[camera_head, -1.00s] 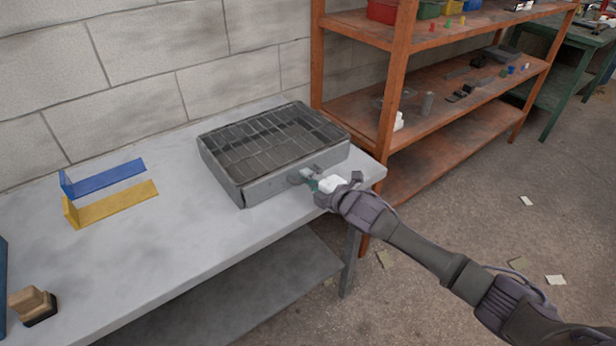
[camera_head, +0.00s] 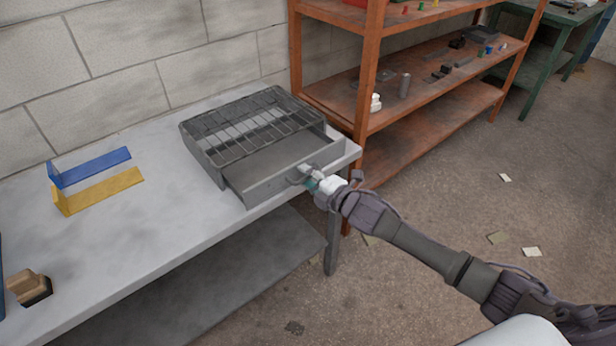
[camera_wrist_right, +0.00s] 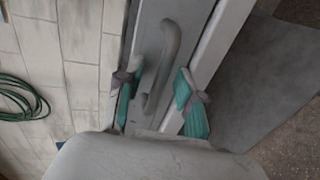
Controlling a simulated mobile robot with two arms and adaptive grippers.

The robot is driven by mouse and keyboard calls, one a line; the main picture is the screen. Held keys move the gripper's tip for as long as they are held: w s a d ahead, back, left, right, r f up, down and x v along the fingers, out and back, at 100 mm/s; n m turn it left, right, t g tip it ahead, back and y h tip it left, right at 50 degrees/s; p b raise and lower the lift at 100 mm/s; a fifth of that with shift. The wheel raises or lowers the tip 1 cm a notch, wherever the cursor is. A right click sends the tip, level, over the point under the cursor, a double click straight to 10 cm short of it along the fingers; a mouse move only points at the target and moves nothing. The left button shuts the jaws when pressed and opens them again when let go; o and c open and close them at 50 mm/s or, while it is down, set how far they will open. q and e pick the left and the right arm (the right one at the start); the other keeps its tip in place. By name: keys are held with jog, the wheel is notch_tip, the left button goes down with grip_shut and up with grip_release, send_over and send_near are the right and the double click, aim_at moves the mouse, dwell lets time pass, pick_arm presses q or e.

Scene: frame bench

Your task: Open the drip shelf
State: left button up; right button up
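The drip shelf (camera_head: 268,166) is a grey drawer-like tray under the wire rack (camera_head: 248,122) of a grey metal unit on the bench. It stands pulled out toward the front, with its flat inside showing. A bar handle (camera_wrist_right: 168,62) sits on its front face; in the head view the handle (camera_head: 297,178) is partly covered by my gripper. My right gripper (camera_head: 314,181) is at the handle. In the wrist view its two teal-padded fingers (camera_wrist_right: 157,85) stand apart on either side of the handle, with visible gaps. My left gripper is not in view.
The shelf's front reaches near the edge of the grey bench (camera_head: 130,235). Blue (camera_head: 92,166) and yellow (camera_head: 100,190) brackets and a wooden block (camera_head: 28,284) lie to the left. An orange rack (camera_head: 425,105) stands close on the right.

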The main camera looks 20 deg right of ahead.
jog(key=v, duration=1.2)
dwell(0.3)
jog(key=s+d+f+m+g+h, duration=0.1)
jog(key=d+f+m+h, duration=0.15)
jog(key=f, duration=0.55)
jog(key=s+d+f+m+g+h, duration=0.1)
jog(key=d+f+m, duration=0.3)
jog(key=f, duration=0.5)
jog(key=s+d+f+m+g+h, duration=0.1)
jog(key=s+f+m+g, duration=0.15)
jog(key=s+f, duration=0.4)
jog(key=s+d+f+m+g+h, duration=0.1)
jog(key=s+f+m, duration=0.2)
jog(key=f, duration=0.7)
jog(key=s+a+f+m+g, duration=0.2)
jog(key=s+f, duration=0.4)
jog(key=s, duration=0.5)
jog(key=s+a+f+m+g, duration=0.3)
jog(key=s+f, duration=0.3)
jog(key=s, duration=0.5)
jog(key=s+a+f+m+g, duration=0.2)
jog(key=s+a+f, duration=0.3)
jog(key=s, duration=0.7)
jog(key=shift+f+m+g, duration=0.3)
jog(key=shift+f+g, duration=0.25)
jog(key=shift+f, duration=0.05)
jog(key=shift+w+a, duration=0.1)
jog(key=shift+w, duration=0.05)
